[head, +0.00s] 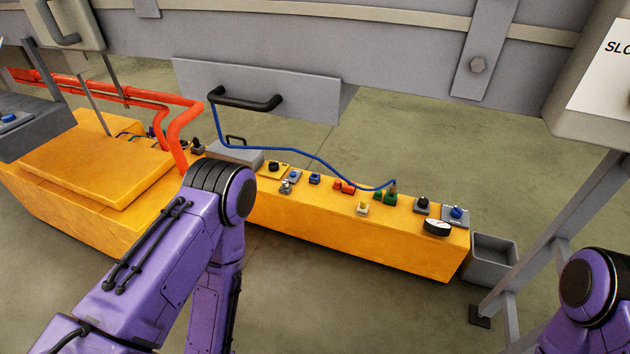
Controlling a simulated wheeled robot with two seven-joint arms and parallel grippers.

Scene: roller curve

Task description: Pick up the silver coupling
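A small silver piece (286,187), which looks like the silver coupling, sits on the yellow bench top (320,210), toward its left part. It is too small to make out in detail. My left arm (215,200) shows as a purple bent elbow in front of the bench's left part. My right arm (595,290) shows only at the lower right edge. Neither gripper is in view.
A grey bin (491,260) stands at the right end.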

